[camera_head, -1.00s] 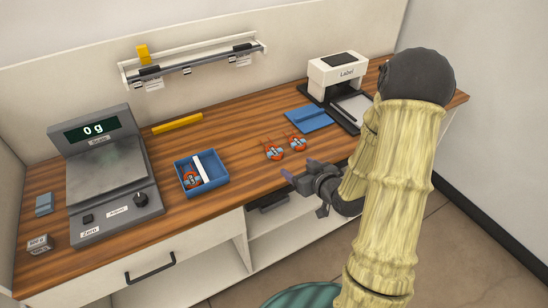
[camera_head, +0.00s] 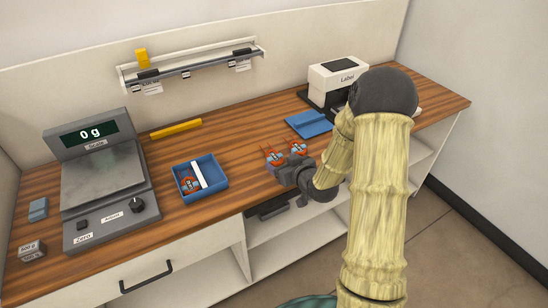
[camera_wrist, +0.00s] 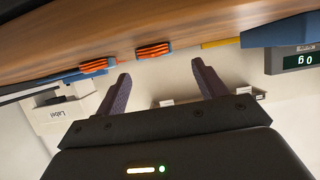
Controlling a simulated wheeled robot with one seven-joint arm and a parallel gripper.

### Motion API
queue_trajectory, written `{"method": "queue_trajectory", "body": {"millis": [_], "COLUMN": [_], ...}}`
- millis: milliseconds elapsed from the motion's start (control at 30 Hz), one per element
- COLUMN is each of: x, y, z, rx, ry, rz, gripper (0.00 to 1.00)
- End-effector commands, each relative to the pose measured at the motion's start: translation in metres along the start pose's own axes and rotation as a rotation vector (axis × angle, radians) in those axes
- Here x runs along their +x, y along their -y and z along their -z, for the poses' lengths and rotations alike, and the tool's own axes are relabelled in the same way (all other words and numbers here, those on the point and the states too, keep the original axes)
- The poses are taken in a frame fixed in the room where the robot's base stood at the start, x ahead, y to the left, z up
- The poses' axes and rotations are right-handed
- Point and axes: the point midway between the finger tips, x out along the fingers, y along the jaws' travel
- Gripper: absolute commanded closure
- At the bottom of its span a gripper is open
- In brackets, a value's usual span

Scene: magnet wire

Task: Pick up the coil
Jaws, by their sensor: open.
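Two orange-red coils with grey-blue middles lie on the wooden counter: a left coil (camera_head: 275,157) and a right coil (camera_head: 299,147). Another coil (camera_head: 189,185) is in the blue tray (camera_head: 222,187). My gripper (camera_head: 279,169) is at the counter's front edge, just in front of the left coil, and partly covers its near side. In the wrist view, which is upside down, the two fingers stand apart with nothing between them. One coil (camera_wrist: 153,50) appears past the gap between the fingertips (camera_wrist: 160,70). The other coil (camera_wrist: 98,65) is beyond the left finger.
A scale (camera_head: 105,190) reading 0 g stands at the left. A label printer (camera_head: 337,80) and a blue pad (camera_head: 308,123) are at the back right. A yellow bar (camera_head: 176,128) lies near the wall. A rack (camera_head: 190,70) hangs above. Counter between tray and coils is clear.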

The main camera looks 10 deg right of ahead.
Motion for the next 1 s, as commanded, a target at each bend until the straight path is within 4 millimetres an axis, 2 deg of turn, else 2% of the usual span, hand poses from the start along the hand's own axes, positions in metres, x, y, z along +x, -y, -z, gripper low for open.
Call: {"method": "queue_trajectory", "body": {"millis": [300, 600, 700, 1000], "x": [0.003, 0.043, 0.051, 0.051], "y": [-0.001, -0.006, -0.007, -0.007], "z": [-0.001, -0.005, -0.004, -0.004], "rx": [0.000, -0.001, 0.000, 0.000], "ry": [0.000, -0.001, 0.000, 0.000], "rz": [0.000, 0.002, 0.001, 0.000], "gripper": [0.29, 0.29, 0.29, 0.29]}}
